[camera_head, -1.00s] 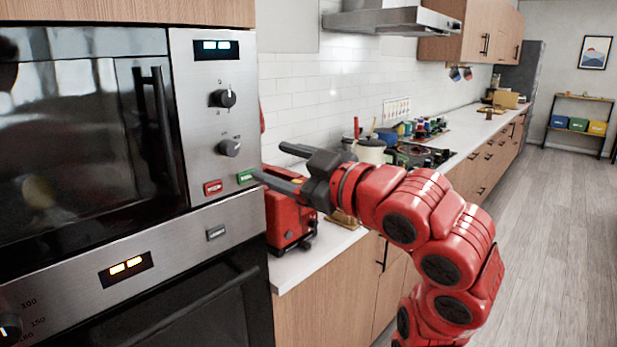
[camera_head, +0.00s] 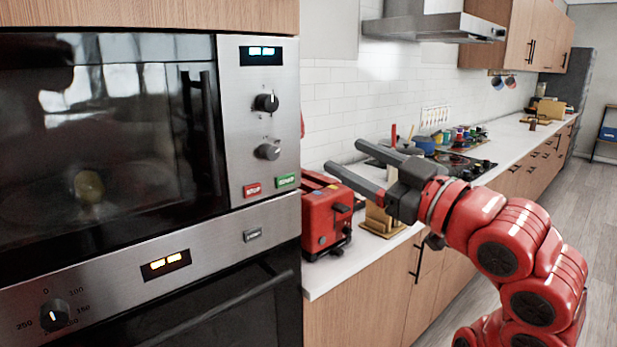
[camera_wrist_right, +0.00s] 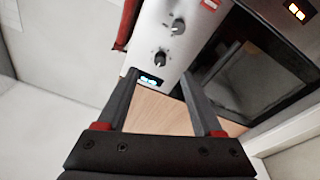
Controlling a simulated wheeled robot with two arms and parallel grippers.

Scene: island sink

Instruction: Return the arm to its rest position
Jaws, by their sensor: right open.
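My right arm (camera_head: 520,240) is red with black joint caps and comes in from the lower right in the head view. My right gripper (camera_head: 340,157) is dark grey, open and empty. Its two fingers point left toward the microwave and are apart from it, in front of the counter. In the right wrist view, the gripper (camera_wrist_right: 157,85) shows both fingers spread with nothing between them. The microwave control panel (camera_wrist_right: 165,35) lies beyond the fingertips there. My left gripper is not in view.
The microwave (camera_head: 110,130) with red and green buttons sits above an oven (camera_head: 215,310) at left. A red toaster (camera_head: 322,215) stands on the counter below my right gripper. A stove (camera_head: 455,160) and range hood (camera_head: 435,22) lie farther back. Open floor (camera_head: 600,190) shows at right.

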